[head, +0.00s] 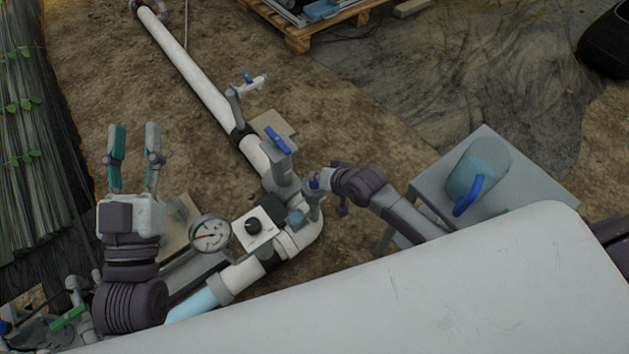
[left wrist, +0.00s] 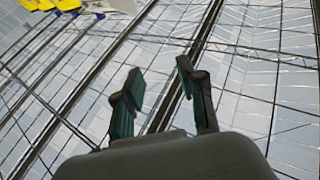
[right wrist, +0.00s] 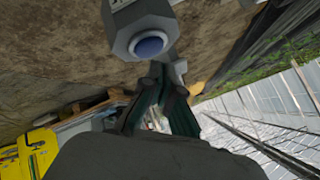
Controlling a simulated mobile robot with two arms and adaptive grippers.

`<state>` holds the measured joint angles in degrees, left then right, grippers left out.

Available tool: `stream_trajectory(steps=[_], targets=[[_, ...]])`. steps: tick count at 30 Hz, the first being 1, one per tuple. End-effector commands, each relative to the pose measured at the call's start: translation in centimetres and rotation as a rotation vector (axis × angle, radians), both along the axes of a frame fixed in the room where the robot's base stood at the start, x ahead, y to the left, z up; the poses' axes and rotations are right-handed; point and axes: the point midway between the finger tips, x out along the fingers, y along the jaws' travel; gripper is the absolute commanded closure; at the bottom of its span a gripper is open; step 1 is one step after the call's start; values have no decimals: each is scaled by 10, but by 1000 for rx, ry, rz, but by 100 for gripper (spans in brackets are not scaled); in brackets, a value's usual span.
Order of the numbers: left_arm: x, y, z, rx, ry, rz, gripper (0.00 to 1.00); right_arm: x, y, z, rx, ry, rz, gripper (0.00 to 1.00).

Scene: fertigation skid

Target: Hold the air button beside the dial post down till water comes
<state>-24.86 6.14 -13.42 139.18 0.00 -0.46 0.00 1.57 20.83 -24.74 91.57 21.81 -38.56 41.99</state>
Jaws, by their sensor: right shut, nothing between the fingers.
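The air button shows in the right wrist view as a blue round cap (right wrist: 149,46) in a grey hexagonal housing (right wrist: 122,46). My right gripper (right wrist: 158,72) is shut and empty, with its fingertips close beside the housing's rim and not over the cap. I cannot tell whether they touch it. In the head view my right gripper (head: 322,174) is at the blue-topped fitting, partly covering it. A white box with a black dial (head: 253,227) sits to the left of this fitting. My left gripper (head: 134,150) is open and empty, raised left of the pipework, and points up at the roof in its wrist view.
A round gauge (head: 210,233) stands left of the dial box. A valve with a blue lever (head: 278,140) rises behind the fitting. A white pipe (head: 188,65) runs away across bare soil.

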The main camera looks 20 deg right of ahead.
Motion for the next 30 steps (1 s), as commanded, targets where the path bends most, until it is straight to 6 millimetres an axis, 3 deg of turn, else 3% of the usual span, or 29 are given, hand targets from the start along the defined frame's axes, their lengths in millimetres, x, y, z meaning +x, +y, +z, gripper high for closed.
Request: stream_trajectory(steps=[16, 30], targets=[[3, 0, -6, 12, 41, 2, 60, 0, 0, 2, 0, 0, 0, 100], [11, 5, -52, 85, 315, 19, 60, 0, 0, 13, 0, 0, 0, 100]])
